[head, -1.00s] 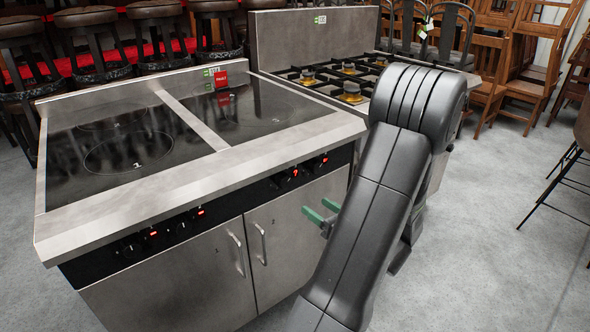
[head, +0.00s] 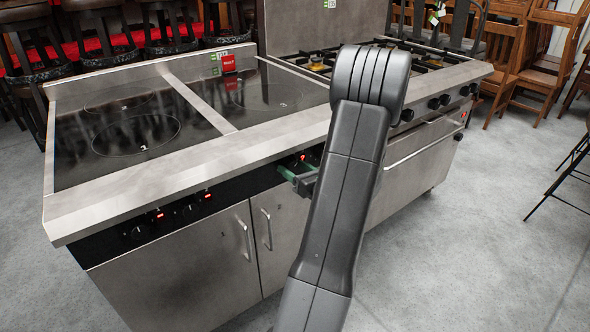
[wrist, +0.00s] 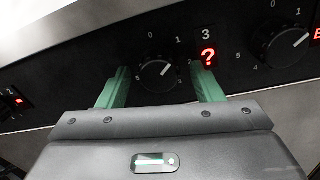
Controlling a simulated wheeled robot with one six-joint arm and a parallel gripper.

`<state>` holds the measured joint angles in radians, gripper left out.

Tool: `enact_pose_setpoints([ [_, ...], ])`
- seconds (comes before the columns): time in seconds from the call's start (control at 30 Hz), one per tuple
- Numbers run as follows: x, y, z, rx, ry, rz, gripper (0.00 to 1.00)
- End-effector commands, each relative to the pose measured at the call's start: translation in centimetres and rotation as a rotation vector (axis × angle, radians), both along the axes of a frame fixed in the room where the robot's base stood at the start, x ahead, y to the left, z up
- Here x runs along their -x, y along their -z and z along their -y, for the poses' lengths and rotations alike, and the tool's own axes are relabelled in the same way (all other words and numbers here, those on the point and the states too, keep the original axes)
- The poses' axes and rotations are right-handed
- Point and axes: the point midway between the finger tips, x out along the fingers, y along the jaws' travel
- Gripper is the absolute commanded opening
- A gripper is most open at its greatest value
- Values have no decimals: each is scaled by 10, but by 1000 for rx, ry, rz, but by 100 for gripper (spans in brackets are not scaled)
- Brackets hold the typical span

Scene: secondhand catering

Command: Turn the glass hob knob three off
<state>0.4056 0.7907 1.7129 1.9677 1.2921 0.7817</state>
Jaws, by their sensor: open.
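The glass hob (head: 130,135) has a black control strip along its front. In the head view my gripper (head: 297,176) is at the strip's right part, where the knob is hidden.
Another knob (wrist: 280,45) is close by on the right, and a small red display (wrist: 18,101) is at the left. Cupboard doors with handles (head: 245,238) are below the strip. A gas range (head: 430,140) stands to the right. Grey floor is open in front.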

Motion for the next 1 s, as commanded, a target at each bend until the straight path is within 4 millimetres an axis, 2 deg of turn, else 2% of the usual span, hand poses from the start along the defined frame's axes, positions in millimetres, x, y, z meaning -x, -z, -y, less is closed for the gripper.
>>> enact_pose_setpoints([
  [0.33, -3, 0, -3, 1, 0, -1, 60],
  [0.57, -3, 0, -3, 1, 0, -1, 15],
  [1.0, -3, 2, -3, 75, -1, 56, 15],
])
